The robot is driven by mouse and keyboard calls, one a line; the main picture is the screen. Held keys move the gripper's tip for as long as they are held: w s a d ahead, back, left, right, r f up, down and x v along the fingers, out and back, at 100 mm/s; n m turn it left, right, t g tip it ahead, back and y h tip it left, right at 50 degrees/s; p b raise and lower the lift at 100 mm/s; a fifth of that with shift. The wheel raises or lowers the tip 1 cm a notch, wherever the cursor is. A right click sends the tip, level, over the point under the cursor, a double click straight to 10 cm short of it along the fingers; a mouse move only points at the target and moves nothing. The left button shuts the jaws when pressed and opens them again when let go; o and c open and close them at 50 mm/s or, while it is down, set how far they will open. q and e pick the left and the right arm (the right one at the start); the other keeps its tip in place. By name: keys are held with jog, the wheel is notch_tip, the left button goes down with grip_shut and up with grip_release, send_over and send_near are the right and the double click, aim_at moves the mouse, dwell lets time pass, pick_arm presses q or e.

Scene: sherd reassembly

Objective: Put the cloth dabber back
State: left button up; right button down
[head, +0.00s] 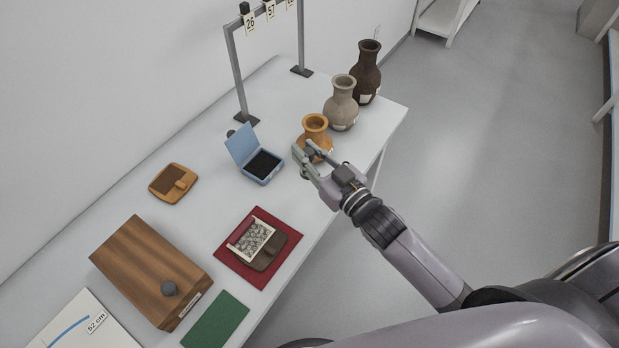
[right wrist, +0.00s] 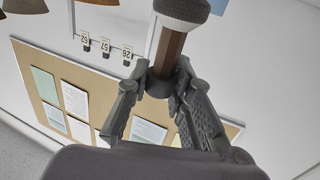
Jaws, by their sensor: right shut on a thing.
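My right gripper (head: 306,155) is shut on the cloth dabber, over the table's right edge by the orange vase. In the right wrist view, the cloth dabber (right wrist: 170,48) has a brown handle and a pale grey rounded head, which points away from the fingers. The fingers (right wrist: 160,82) close around the dark end of the handle. In the head view the fingers largely hide the dabber. A blue box (head: 272,179) with a black pad stands open left of the gripper. My left gripper is not in view.
The orange vase (head: 316,123) is right behind my gripper, with grey (head: 341,107) and dark brown (head: 367,75) vases beyond. A wooden box (head: 140,262) with a grey knob, a red mat (head: 283,226), a green mat (head: 216,322) and a tagged stand (head: 237,75) occupy the table.

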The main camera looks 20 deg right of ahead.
notch_tip(320, 180, down, 5)
jog(key=shift+r, duration=0.2)
jog(key=shift+f, duration=0.25)
notch_tip(320, 180, down, 2)
jog(key=shift+f+b, duration=0.25)
jog(key=shift+b, duration=0.1)
jog(key=shift+f, duration=0.7)
jog(key=c, duration=1.4)
grip_release()
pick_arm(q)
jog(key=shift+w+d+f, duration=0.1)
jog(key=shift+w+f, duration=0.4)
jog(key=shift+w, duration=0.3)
